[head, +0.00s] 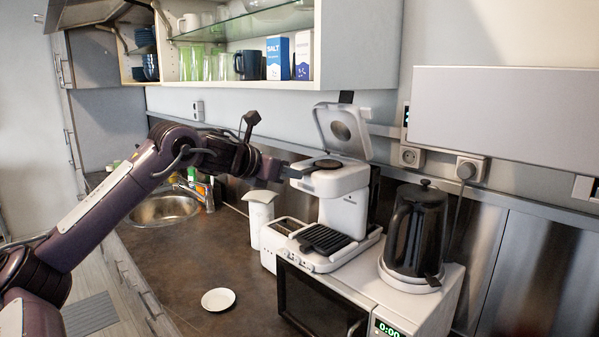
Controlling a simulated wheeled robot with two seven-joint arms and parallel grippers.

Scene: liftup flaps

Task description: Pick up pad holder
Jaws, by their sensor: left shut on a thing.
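The white coffee machine (343,212) stands on top of the microwave, with its lid (343,131) raised. The pad holder (328,163) is a dark round piece at the open top of the machine. My left gripper (297,172) reaches in from the left and is shut on the pad holder at its near-left side. Whether the pad holder is seated in the machine or slightly lifted, I cannot tell. The fingertips are small and dark, hard to separate from it. My right gripper is not in view.
A black kettle (416,232) stands right of the coffee machine on the microwave (318,300). A white canister (260,215) stands to the left. A small white saucer (218,299) lies on the counter. An open cupboard (345,45) hangs above.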

